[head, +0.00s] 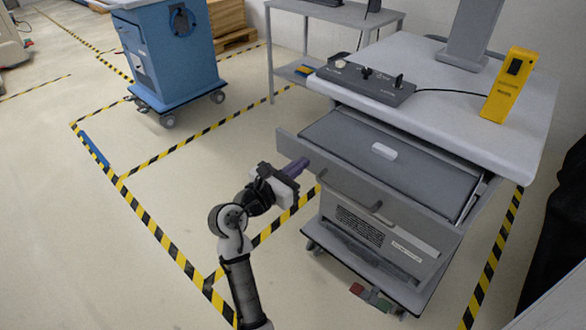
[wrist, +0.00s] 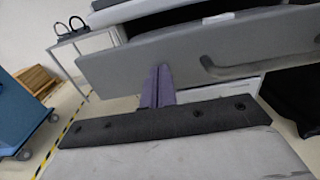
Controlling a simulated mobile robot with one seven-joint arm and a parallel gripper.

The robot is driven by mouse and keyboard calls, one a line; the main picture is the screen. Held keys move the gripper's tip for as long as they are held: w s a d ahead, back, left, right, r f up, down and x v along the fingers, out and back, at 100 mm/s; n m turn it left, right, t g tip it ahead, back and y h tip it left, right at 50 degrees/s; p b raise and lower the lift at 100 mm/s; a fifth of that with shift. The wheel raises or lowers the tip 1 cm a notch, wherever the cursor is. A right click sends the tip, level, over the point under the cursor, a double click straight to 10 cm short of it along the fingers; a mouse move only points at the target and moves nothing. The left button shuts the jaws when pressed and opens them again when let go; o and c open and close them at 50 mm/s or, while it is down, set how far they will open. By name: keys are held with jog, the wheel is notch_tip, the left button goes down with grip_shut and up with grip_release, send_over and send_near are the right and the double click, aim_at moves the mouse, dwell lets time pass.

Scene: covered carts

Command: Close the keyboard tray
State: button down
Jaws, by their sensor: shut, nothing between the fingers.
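The keyboard tray (head: 400,190) is a grey drawer pulled out from under the top of the grey cart. A darker panel with a light handle (head: 384,151) lies inside it. In the wrist view the tray's front panel (wrist: 205,50) fills the upper part, with a bar handle (wrist: 240,68) at its right. My gripper (head: 303,163) is shut and empty, at the left part of the tray's front. Its purple fingers also show in the wrist view (wrist: 160,75), overlapping the front panel. I cannot tell whether they touch it.
A control box (head: 360,79) and a yellow device (head: 509,85) stand on the cart top (head: 430,75). A blue cart (head: 170,55) and a grey table (head: 340,15) are behind. Striped tape marks the floor. Floor to the left is clear.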

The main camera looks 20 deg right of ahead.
jog(key=p, duration=0.8)
send_near(357, 121)
jog(key=x, duration=0.9)
jog(key=shift+w+d+f, duration=0.1)
jog(key=shift+w+d, duration=0.05)
jog(key=shift+d, duration=0.1)
jog(key=shift+w+d, duration=0.2)
jog(key=shift+d, duration=0.2)
jog(key=shift+r, duration=0.25)
jog(key=shift+d+r, duration=0.1)
